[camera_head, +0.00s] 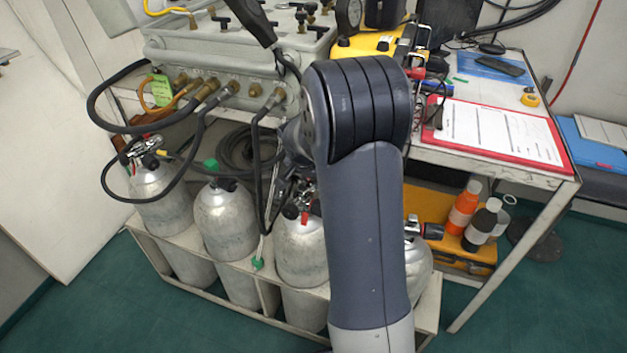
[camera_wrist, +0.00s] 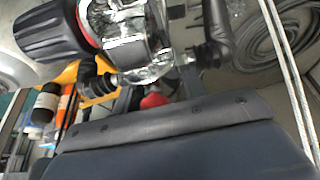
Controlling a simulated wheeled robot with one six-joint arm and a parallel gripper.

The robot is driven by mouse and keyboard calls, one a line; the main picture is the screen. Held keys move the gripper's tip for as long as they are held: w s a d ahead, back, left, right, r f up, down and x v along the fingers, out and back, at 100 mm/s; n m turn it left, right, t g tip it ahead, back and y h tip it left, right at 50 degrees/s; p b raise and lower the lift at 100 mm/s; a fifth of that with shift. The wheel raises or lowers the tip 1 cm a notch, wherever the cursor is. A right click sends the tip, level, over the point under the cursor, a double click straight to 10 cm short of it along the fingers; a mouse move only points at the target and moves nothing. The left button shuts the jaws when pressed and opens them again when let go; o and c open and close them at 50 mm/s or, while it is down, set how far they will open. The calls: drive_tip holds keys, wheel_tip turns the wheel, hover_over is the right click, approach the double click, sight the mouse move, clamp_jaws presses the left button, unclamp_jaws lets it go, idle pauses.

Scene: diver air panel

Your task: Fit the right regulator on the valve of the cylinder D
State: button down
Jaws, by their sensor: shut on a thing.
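Several silver cylinders stand in a rack. The far-right cylinder (camera_head: 418,262) is partly hidden behind my arm. Its valve (camera_head: 412,228) has a black knob (camera_head: 432,231) pointing right. I cannot read any letter on the cylinders, so which is D is unclear. In the wrist view, a chrome regulator (camera_wrist: 130,45) fills the top middle, next to a large black knob with a red ring (camera_wrist: 50,30). My gripper (camera_head: 284,182) is shut on the regulator, near the third cylinder's top (camera_head: 300,215); its fingertips are mostly hidden. I cannot tell whether the regulator touches a valve.
The left cylinder (camera_head: 160,195) carries a regulator with a hose; the second cylinder (camera_head: 226,215) has a green cap. Black hoses hang from the panel (camera_head: 225,60). Orange (camera_head: 464,205) and black (camera_head: 482,225) bottles stand at the right, under the table with a red clipboard (camera_head: 495,135).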

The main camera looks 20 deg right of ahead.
drive_tip(key=shift+s+d+r+m+g+b, duration=0.1)
drive_tip(key=shift+s+d+m+g+b, duration=0.2)
drive_tip(key=shift+m+b, duration=0.4)
idle(0.7)
drive_tip(key=c, duration=0.8)
unclamp_jaws()
drive_tip(key=shift+o, duration=0.2)
drive_tip(key=p+v, duration=0.2)
drive_tip(key=v, duration=0.8)
drive_tip(key=shift+s+a+r, duration=0.1)
drive_tip(key=shift+a+r, duration=0.15)
drive_tip(key=shift+a, duration=0.05)
drive_tip(key=shift+f, duration=0.1)
drive_tip(key=b+x, duration=0.1)
drive_tip(key=x, duration=0.4)
drive_tip(key=b+x, duration=0.1)
drive_tip(key=x, duration=0.5)
drive_tip(key=shift+d, duration=0.2)
drive_tip(key=shift+r+p, duration=0.3)
drive_tip(key=shift+p, duration=0.05)
drive_tip(key=shift+a+f, duration=0.1)
